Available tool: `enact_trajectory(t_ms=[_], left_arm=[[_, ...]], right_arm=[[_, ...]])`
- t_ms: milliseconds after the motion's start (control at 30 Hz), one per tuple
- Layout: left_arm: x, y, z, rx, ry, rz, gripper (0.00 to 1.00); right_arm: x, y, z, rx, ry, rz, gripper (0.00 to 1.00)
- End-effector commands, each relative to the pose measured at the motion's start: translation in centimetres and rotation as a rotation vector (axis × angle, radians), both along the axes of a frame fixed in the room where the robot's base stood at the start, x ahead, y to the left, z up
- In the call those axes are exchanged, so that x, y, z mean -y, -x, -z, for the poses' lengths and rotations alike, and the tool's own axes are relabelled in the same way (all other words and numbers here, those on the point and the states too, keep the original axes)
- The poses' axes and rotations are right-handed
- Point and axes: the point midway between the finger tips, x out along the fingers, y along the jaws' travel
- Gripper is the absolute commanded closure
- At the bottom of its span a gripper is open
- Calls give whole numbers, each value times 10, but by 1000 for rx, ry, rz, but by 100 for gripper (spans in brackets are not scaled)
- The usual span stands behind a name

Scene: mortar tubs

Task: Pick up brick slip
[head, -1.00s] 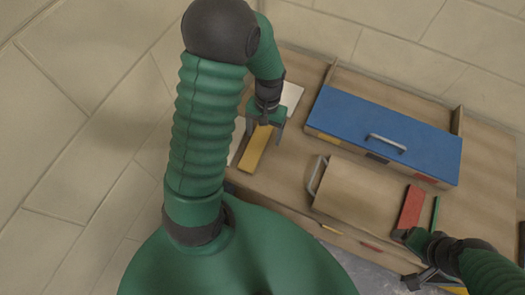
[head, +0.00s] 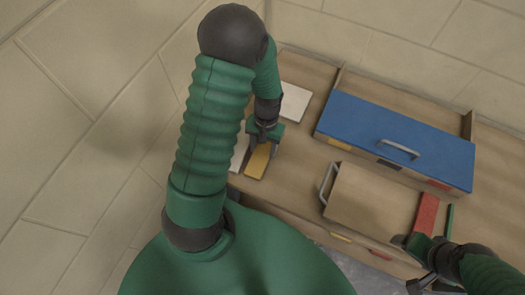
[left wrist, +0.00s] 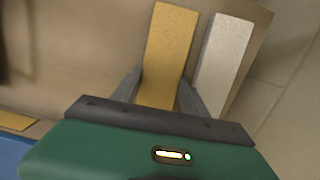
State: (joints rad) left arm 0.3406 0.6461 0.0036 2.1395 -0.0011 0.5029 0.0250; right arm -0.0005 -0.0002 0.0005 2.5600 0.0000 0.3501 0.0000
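A yellow brick slip (head: 257,162) lies flat on the brown board at the left. My left gripper (head: 262,143) is directly over its far part, pointing down. In the left wrist view the yellow slip (left wrist: 168,45) runs between the two grey fingers of my left gripper (left wrist: 161,85), one along each side. The fingers are apart; whether they touch the slip I cannot tell. A pale slip (left wrist: 221,50) lies beside it and partly shows in the head view (head: 239,152). A red slip (head: 426,213) lies near my right gripper (head: 425,278), whose fingers are unclear.
A blue-lidded box (head: 395,138) with a grey handle stands at the back. A brown box (head: 370,200) with a handle is in front of it. A white sheet (head: 293,103) lies behind my left gripper. A green strip (head: 449,221) lies beside the red slip.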

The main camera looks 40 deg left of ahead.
Motion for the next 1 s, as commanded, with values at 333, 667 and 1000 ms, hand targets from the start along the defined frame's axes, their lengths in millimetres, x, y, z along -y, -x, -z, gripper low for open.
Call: enact_trajectory(t_ms=[333,667,1000], left_arm=[[-1,1,1,-1,4,1,100],[-1,1,-2,-1,3,1,100],[0,0,-41,2,2,2,100]], right_arm=[[0,0,0,0,0,1,23],[0,0,-1,0,0,1,23],[0,0,-16,0,0,1,23]])
